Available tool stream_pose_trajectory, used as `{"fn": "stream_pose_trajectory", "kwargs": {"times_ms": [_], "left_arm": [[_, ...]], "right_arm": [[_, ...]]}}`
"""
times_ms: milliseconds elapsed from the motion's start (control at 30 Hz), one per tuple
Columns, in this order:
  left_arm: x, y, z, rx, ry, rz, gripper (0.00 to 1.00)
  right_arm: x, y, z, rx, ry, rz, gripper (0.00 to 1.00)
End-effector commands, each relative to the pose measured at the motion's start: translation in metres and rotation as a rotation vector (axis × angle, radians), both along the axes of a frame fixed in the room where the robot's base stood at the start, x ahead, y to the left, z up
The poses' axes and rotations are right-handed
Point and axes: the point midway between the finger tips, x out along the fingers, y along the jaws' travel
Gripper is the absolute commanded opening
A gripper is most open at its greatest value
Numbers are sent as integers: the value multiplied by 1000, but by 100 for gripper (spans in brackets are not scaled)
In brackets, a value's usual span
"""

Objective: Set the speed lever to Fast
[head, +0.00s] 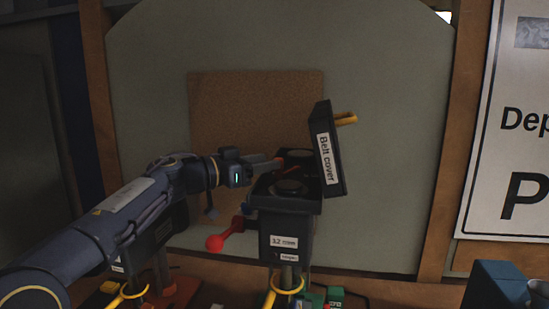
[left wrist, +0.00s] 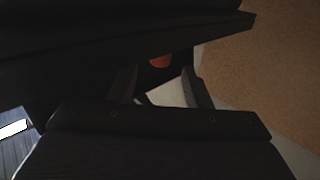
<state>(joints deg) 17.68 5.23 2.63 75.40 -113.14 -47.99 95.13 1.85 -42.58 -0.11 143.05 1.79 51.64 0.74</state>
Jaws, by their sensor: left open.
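A dark machine head (head: 284,222) stands on a post, with its "Belt cover" lid (head: 326,150) tilted up and open. Round dark pulleys (head: 290,187) and a reddish strip show inside. A lever with a red ball knob (head: 215,242) sticks out at its lower left; I cannot read any Fast mark. My left gripper (head: 272,164) is at the upper left edge of the open head, jaws apart. In the left wrist view, the fingers (left wrist: 163,87) have a gap between them, with an orange-red patch (left wrist: 160,61) beyond. My right gripper is not in view.
A cork board (head: 235,110) is on the pale panel behind. Another dark machine (head: 150,240) is partly hidden behind my left arm. Yellow rings (head: 287,284) and small parts crowd the bench below. A blue object (head: 495,286) is at the lower right.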

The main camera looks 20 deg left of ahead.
Motion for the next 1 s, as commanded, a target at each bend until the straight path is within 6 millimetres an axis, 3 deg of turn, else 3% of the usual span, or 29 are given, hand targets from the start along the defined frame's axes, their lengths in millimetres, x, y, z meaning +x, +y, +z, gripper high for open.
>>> {"fn": "stream_pose_trajectory", "kwargs": {"times_ms": [200, 567, 900, 1000], "left_arm": [[23, -14, 1, -1, 0, -1, 44], [27, -16, 0, -1, -2, 1, 43], [27, -16, 0, -1, -2, 1, 0], [27, -16, 0, -1, -2, 1, 0]], "right_arm": [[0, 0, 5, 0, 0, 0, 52], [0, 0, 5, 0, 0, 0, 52], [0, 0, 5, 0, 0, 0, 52], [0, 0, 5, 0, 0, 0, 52]]}}
